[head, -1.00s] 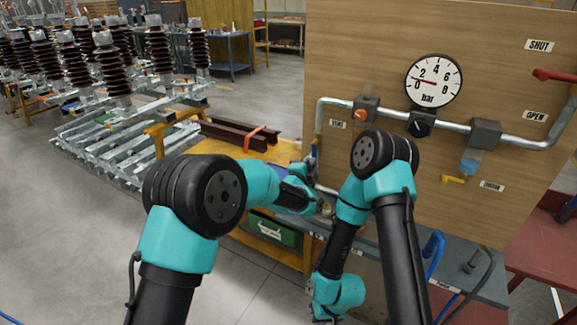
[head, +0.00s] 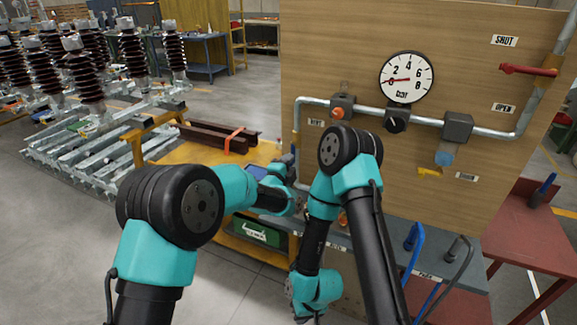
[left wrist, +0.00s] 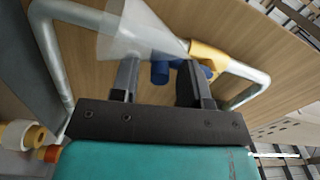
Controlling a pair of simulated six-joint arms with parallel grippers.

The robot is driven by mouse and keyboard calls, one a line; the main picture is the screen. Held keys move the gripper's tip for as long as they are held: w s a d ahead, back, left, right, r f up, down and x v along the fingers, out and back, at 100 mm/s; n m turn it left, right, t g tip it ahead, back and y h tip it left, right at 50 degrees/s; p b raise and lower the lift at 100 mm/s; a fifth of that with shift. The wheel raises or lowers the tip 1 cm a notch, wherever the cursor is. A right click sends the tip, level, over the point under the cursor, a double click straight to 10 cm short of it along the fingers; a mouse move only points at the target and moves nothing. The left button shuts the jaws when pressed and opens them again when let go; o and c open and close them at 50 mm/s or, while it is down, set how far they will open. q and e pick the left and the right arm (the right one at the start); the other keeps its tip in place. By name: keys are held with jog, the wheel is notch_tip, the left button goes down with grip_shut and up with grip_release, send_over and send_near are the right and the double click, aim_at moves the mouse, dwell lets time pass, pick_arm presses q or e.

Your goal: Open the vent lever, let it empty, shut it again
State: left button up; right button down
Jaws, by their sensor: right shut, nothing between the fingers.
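My left gripper (head: 296,172) is at the lower end of the left pipe, under the VENT label (head: 316,122). In the left wrist view its two fingers (left wrist: 158,80) stand apart. A short blue piece (left wrist: 160,72) shows between them with gaps around it, near a yellow fitting (left wrist: 207,54) and a clear funnel (left wrist: 135,32). I cannot tell which of these is the vent lever. The gauge (head: 407,77) needle points at about 0. The red lever (head: 528,70) lies level beside the SHUT label (head: 505,41). My right gripper (head: 308,314) is low at the bottom edge, shut and empty.
The wooden panel (head: 340,50) carries an orange knob (head: 338,112), a black knob (head: 397,122) and a yellow drain lever (head: 429,171). A yellow cart (head: 200,150) is at left.

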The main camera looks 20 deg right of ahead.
dwell(0.3)
pick_arm(q)
jog(key=v, duration=1.7)
jog(key=shift+a, duration=0.2)
jog(key=shift+s, duration=0.15)
jog(key=a+f+n+g+y, duration=0.4)
jog(key=a+f+n+y, duration=0.3)
jog(key=a+f+n, duration=1.05)
jog(key=s+a+f+n+g+y, duration=0.1)
jog(key=s+a+f+n+g, duration=0.1)
jog(key=s+a+f, duration=0.3)
jog(key=s+a+f+n+g+y, duration=0.1)
jog(key=s+a+f+n, duration=0.3)
jog(key=a, duration=0.7)
jog(key=s+a+f+n+g, duration=0.4)
jog(key=s+a+f, duration=0.3)
jog(key=s+a, duration=0.2)
jog(key=shift+s+f+y, duration=0.3)
jog(key=shift+s+y, duration=0.1)
jog(key=shift+s, duration=0.75)
jog(key=shift+d, duration=0.15)
